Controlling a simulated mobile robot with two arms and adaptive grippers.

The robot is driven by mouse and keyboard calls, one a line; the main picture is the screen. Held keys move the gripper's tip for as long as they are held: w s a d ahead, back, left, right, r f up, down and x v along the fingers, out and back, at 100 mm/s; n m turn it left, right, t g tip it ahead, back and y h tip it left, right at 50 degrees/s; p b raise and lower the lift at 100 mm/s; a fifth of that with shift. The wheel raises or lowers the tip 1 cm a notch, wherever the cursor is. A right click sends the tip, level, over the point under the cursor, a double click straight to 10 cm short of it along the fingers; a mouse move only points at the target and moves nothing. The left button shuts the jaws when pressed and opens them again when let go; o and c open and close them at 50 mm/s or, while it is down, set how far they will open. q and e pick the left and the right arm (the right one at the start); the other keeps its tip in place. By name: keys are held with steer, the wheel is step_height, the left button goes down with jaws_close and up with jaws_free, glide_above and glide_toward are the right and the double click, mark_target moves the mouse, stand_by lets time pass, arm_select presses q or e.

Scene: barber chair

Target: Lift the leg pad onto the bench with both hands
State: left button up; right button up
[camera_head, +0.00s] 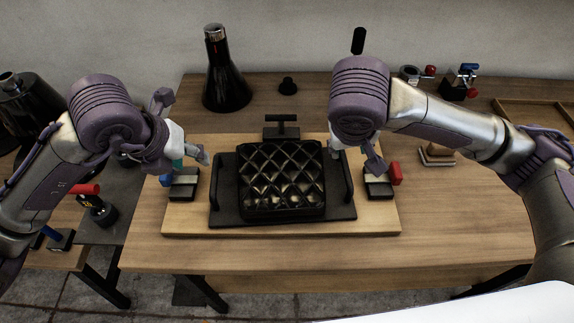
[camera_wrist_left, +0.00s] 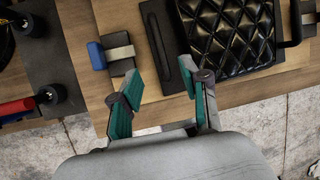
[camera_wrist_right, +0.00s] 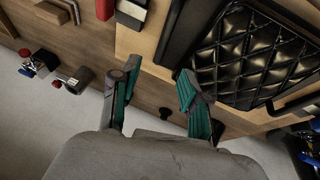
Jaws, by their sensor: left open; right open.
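The leg pad (camera_head: 282,178) is a black quilted cushion on a flat black base (camera_head: 225,217) with an upright bar handle on each side. It lies level on a light wooden board on the bench (camera_head: 460,225). My left gripper (camera_head: 190,160) is open and empty by the left handle (camera_head: 214,188); in the left wrist view its spread fingers (camera_wrist_left: 160,75) point toward that handle (camera_wrist_left: 153,42). My right gripper (camera_head: 356,155) is open by the right handle (camera_head: 348,178); its fingers (camera_wrist_right: 157,74) are apart near that handle (camera_wrist_right: 171,32). I see no contact with either handle.
Small clamp-like blocks flank the pad, one with a blue end (camera_head: 183,185) and one with a red end (camera_head: 380,186). A black T-shaped piece (camera_head: 282,127) stands behind it. A dark flask (camera_head: 225,80) is at the back left. The bench front is clear.

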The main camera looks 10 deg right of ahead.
mark_target(213, 176)
arm_select(q)
steer(key=x, duration=1.2)
steer(key=shift+s+f, duration=0.2)
steer(key=shift+s, duration=0.2)
arm_select(e)
steer(key=x, duration=1.2)
steer(key=shift+s+a+f, duration=0.15)
steer(key=shift+s+a, duration=0.1)
steer(key=shift+s, duration=0.05)
arm_select(q)
steer(key=shift+w+f, duration=0.15)
steer(key=shift+f, duration=0.35)
arm_select(e)
steer(key=shift+w+f, duration=0.15)
steer(key=shift+f, duration=0.35)
arm_select(q)
steer(key=shift+c, duration=0.2)
arm_select(e)
steer(key=shift+d, duration=0.1)
arm_select(q)
jaws_close()
arm_select(e)
jaws_close()
arm_select(q)
steer(key=shift+w+r, duration=0.1)
arm_select(e)
steer(key=shift+w+r, duration=0.1)
